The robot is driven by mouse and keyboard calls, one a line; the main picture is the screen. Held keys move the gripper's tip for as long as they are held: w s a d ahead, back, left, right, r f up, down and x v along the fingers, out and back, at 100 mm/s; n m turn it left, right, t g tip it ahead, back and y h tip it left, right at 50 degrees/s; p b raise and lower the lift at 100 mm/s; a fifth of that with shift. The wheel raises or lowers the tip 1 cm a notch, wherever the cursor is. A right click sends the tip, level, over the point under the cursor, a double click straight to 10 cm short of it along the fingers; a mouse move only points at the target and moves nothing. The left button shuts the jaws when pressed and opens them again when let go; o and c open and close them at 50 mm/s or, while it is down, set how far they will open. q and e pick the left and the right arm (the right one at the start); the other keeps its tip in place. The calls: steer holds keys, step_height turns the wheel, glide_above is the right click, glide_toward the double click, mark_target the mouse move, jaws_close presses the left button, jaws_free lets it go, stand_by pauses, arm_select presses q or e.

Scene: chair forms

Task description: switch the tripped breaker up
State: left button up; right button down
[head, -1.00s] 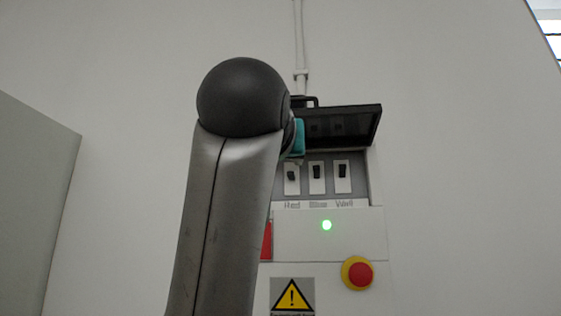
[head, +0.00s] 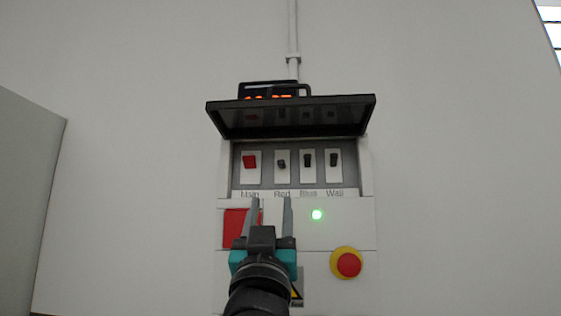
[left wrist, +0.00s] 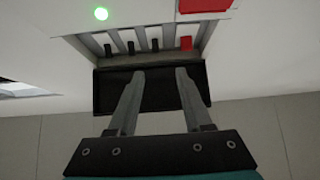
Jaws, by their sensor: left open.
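The breaker panel (head: 237,176) is on the wall with its dark lid (head: 290,117) raised. It holds a red Main switch (head: 250,162) and three dark switches: Red (head: 281,164), Blue (head: 307,160) and Wall (head: 334,160). The Red switch looks shorter and sits lower than Blue and Wall, which look alike. My left gripper (head: 271,202) is open and empty, its fingertips showing just below the Main and Red labels. In the left wrist view, the open fingers (left wrist: 160,74) overlap the dark lid, with the switches beyond. My right gripper is not in view.
Below the switches are a lit green lamp (head: 317,215), a red plate (head: 234,228) partly behind my gripper, and a red emergency button (head: 349,264) on yellow. A lit display (head: 268,90) is above the lid.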

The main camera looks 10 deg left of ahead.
mark_target(281, 164)
arm_select(q)
steer(key=shift+m+h, duration=0.4)
steer(key=shift+h, duration=0.1)
steer(key=p+x, duration=0.2)
steer(key=x, duration=0.2)
steer(key=p+x, duration=0.1)
steer(key=x, duration=0.3)
steer(key=p+x, duration=0.2)
steer(key=x, duration=0.1)
steer(key=shift+w+d+r+p, duration=0.2)
steer(key=shift+d+r+p, duration=0.1)
steer(key=shift+r+p, duration=0.1)
steer(key=shift+p+x, duration=0.35)
steer(key=shift+x, duration=0.85)
jaws_close()
